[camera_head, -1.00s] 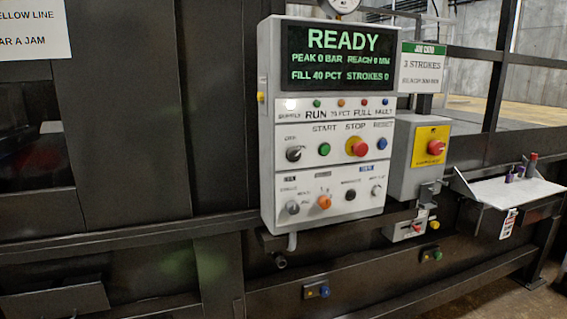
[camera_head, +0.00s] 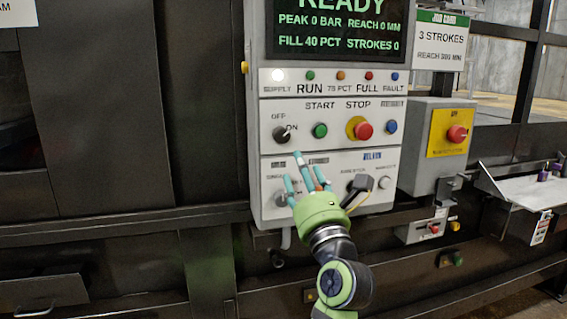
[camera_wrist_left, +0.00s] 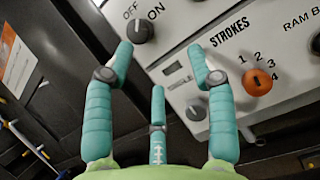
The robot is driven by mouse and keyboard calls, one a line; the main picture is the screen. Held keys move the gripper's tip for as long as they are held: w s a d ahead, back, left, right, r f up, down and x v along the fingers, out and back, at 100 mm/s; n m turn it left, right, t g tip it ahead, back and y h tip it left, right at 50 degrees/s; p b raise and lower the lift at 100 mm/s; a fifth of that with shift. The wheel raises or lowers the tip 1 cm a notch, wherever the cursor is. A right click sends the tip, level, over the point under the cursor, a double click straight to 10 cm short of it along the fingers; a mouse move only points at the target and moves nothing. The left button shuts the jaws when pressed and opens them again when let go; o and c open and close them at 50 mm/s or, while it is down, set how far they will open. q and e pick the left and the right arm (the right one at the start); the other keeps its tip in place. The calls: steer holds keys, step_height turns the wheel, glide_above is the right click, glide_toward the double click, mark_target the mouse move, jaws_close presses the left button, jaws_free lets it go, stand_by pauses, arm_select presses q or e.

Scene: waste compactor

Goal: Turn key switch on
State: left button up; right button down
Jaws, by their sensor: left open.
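The key switch (camera_head: 281,134) is a dark round knob marked OFF and ON at the left of the white control panel. In the left wrist view it (camera_wrist_left: 142,30) is at the top, with a pale mark on its face. My left gripper (camera_head: 304,172) is open and empty in front of the panel, below and right of the switch in the head view. In the left wrist view its three teal fingers (camera_wrist_left: 160,62) are spread, and the left fingertip appears beside the knob's lower left edge. I cannot tell whether it touches. My right gripper is not in view.
The green start button (camera_head: 320,130), red stop button (camera_head: 364,131) and blue reset button (camera_head: 391,127) are right of the switch. An orange strokes selector (camera_wrist_left: 257,82) is below. A grey box with a red knob (camera_head: 457,134) and a shelf (camera_head: 520,186) stand right.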

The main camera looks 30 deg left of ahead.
mark_target(283, 138)
arm_select(q)
steer(key=a+r+n+p, duration=0.1)
steer(key=w+a+r+n+p, duration=0.1)
steer(key=a+r, duration=0.2)
steer(key=a, duration=0.1)
steer(key=shift+w+r+n+g+p, duration=0.3)
steer(key=shift+r+n+p, duration=0.05)
steer(key=shift+n+p, duration=0.05)
steer(key=shift+w+a+r, duration=0.1)
steer(key=shift+w+a, duration=0.3)
steer(key=c, duration=1.1)
